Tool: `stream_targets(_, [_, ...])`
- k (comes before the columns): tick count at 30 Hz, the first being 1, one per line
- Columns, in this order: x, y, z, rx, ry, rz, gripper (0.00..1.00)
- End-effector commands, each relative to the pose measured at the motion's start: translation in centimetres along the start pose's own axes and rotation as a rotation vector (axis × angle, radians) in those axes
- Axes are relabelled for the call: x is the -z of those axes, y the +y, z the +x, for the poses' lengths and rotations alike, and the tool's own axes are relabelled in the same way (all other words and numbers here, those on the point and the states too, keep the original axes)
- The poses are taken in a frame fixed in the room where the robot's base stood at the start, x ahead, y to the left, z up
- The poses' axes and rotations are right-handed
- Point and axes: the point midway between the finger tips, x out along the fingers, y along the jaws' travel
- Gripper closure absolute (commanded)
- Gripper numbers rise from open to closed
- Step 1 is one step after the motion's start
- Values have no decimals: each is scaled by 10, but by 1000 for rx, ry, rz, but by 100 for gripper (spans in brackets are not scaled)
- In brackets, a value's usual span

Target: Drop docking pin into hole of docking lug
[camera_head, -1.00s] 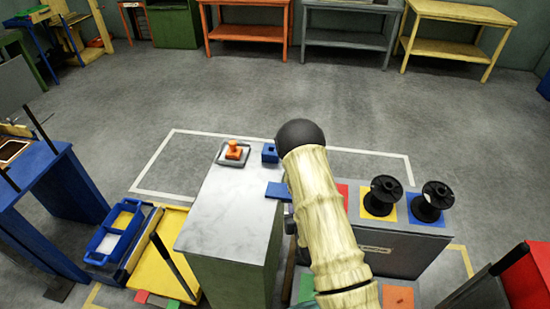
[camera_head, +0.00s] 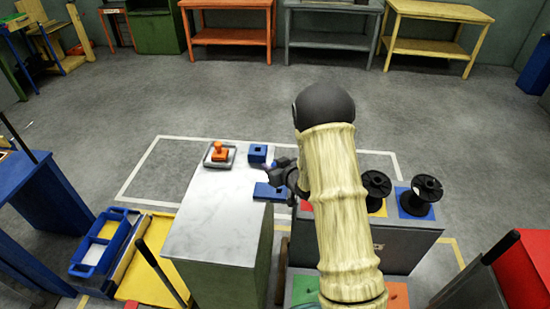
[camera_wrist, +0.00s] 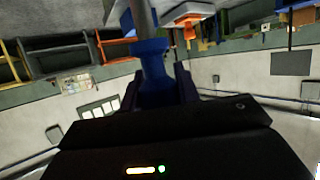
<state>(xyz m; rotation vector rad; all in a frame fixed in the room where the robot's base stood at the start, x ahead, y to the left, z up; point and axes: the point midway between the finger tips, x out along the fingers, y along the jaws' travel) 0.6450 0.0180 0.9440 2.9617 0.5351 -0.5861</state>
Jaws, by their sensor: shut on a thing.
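My gripper (camera_wrist: 158,88) is shut on the docking pin (camera_wrist: 150,50), which shows a blue grip part and a grey metal shaft in the wrist view. The shaft's tip is cut off by the frame's top edge. In the head view my gripper (camera_head: 285,174) is just right of the marble-topped bench, and the pin is hard to make out there. A flat blue plate (camera_head: 265,191), which looks like the docking lug, juts from the bench's right edge, beside and just below my gripper in the picture. Whether the pin is over its hole I cannot tell.
A small blue block with a hole (camera_head: 257,150) and an orange knobbed piece on a grey tray (camera_head: 211,162) stand at the bench's (camera_head: 215,215) far end. Black spools (camera_head: 426,188) stand on coloured squares at right. The near bench top is clear.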

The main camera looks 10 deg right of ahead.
Motion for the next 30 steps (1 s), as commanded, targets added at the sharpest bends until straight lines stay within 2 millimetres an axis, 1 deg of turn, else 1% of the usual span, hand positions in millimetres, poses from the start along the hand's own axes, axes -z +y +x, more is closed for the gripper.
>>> stream_targets(1, [12,8,1,19,8,-11,93])
stream_targets(3, [24,13,0,44,5,-20,93])
stream_targets(6, [33,17,-1,66,3,-26,93])
stream_targets(8, [34,18,-1,71,0,-26,93])
stream_targets(20, [35,18,-3,72,-1,-28,93])
stream_targets(30, [12,18,6,72,-1,-29,93])
